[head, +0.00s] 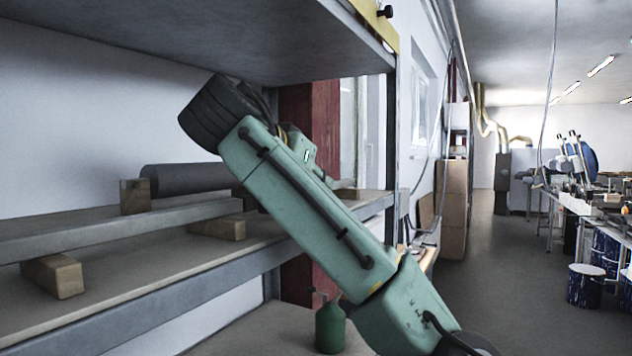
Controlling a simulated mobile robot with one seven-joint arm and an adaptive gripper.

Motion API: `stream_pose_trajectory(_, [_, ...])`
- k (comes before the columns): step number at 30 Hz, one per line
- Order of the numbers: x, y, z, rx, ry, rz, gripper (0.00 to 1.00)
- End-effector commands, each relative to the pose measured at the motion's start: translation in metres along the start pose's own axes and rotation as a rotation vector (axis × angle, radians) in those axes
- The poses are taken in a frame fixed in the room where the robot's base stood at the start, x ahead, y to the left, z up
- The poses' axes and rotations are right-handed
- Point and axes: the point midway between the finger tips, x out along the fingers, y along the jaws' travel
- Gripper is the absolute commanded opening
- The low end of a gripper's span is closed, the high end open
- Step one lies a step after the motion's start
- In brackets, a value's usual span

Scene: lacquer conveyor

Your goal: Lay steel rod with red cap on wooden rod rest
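A thick dark grey cylinder (188,179) lies level on the shelf. A small wooden block (135,197) stands under or against its left end. Its right end is hidden behind my green arm. I see no red cap, and I cannot tell whether this cylinder is the steel rod. I also cannot tell whether the block is part of the wooden rod rest. Another bit of wood (345,194) shows on the shelf right of the arm. My arm rises from the bottom right to a dark joint at upper centre. My gripper is not visible.
A long grey bar (120,226) lies on wooden blocks (57,276) along the shelf (150,282). An upper shelf (190,40) hangs close above my arm. A green bottle (330,327) stands below. The aisle floor (495,270) is open; drums (584,286) stand at right.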

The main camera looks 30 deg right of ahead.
Motion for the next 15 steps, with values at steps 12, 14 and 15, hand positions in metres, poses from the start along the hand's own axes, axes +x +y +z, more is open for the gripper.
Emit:
stream_pose_trajectory(12, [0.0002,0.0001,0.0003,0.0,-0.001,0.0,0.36])
stream_pose_trajectory(14, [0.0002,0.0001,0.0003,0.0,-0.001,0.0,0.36])
stream_pose_trajectory(15, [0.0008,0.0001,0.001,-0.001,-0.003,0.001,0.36])
